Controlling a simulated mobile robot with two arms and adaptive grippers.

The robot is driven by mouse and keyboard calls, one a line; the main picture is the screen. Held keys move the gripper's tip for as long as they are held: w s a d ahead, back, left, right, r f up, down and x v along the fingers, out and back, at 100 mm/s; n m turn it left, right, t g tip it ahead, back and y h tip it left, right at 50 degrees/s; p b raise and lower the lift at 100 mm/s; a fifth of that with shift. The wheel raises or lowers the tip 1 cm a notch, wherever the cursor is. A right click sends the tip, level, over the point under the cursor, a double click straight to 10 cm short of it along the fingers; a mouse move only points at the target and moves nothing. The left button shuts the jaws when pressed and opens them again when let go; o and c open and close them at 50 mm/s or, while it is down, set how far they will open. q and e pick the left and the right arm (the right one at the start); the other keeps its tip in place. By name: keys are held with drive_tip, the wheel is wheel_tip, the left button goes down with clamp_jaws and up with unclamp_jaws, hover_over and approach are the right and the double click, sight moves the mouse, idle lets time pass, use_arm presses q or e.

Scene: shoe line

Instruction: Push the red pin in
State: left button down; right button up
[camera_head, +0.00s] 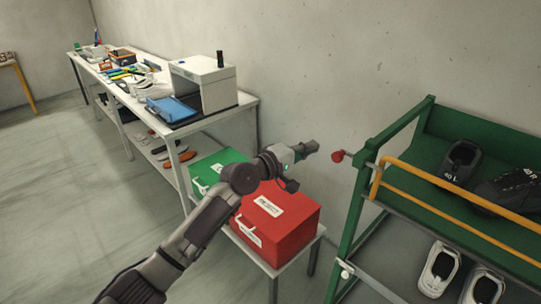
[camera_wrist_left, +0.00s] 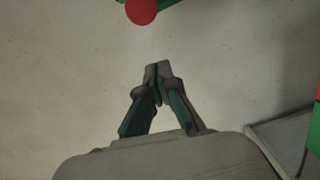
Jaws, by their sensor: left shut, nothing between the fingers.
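The red pin (camera_head: 338,156) has a round knob and sticks out to the left from the upright of a green rack (camera_head: 357,200). My left gripper (camera_head: 312,148) is shut and empty, a little to the left of the pin in the head view, with a small gap between them. In the left wrist view the shut fingertips (camera_wrist_left: 157,68) point up the picture, and the red knob (camera_wrist_left: 141,11) is ahead of them at the top edge, apart from them. My right gripper is not in view.
A red box (camera_head: 283,232) and a green box (camera_head: 213,167) stand on a low table under my left arm. A yellow bar (camera_head: 455,205) runs across the rack's shoe shelf. A long white bench (camera_head: 247,99) with tools stands at the back left.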

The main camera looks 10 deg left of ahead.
use_arm(q)
drive_tip(key=b+v, duration=0.3)
drive_tip(key=v, duration=0.7)
drive_tip(key=w+a+f+y, duration=0.1)
drive_tip(key=a+f+y, duration=0.2)
drive_tip(key=f, duration=0.9)
drive_tip(key=a+f+y, duration=0.3)
drive_tip(key=a+f, duration=0.1)
drive_tip(key=f, duration=0.8)
drive_tip(key=s+a+f+m+g+y, duration=0.15)
drive_tip(key=s+f, duration=0.35)
drive_tip(key=f, duration=0.7)
drive_tip(key=s+a+f+g+y, duration=0.25)
drive_tip(key=s+f, duration=0.25)
drive_tip(key=f, duration=0.6)
drive_tip(key=s+a+f+m+g+b, duration=0.1)
drive_tip(key=s+a+f+m+g, duration=0.25)
drive_tip(key=s+f, duration=1.45)
drive_tip(key=s+f+m+g+y, duration=0.1)
drive_tip(key=s+f, duration=0.3)
drive_tip(key=s, duration=1)
drive_tip(key=s+f+m+g, duration=0.3)
drive_tip(key=s+f+m, duration=0.1)
drive_tip(key=s, duration=1)
drive_tip(key=shift+s+y, duration=0.4)
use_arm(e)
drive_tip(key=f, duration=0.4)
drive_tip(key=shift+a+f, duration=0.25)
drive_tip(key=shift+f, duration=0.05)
